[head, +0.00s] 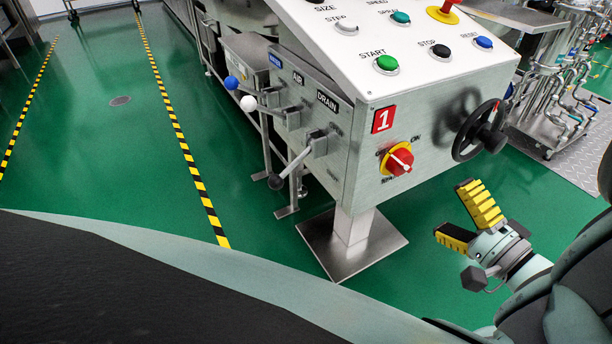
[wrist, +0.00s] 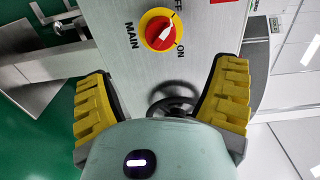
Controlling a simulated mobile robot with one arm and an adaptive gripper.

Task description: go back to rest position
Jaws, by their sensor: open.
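My gripper (head: 466,216) is open and empty in the head view, at the lower right, over the green floor. It is apart from the control box (head: 365,204) and lies below and to the right of its face. In the wrist view my gripper's yellow-padded fingers (wrist: 160,103) are spread wide, with the box face (wrist: 112,45) beyond them. The red and yellow main switch (head: 397,160) is on that face, and it also shows in the wrist view (wrist: 160,31). The black handwheel (head: 480,131) is on the box's right side; in the wrist view it is partly hidden by my gripper.
The panel top carries a green start button (head: 387,63), a black stop button (head: 441,51) and others. Levers with blue, white and black knobs (head: 275,182) stick out from the left side. A steel foot plate (head: 350,248) stands below. Piping (head: 550,85) stands at the right back.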

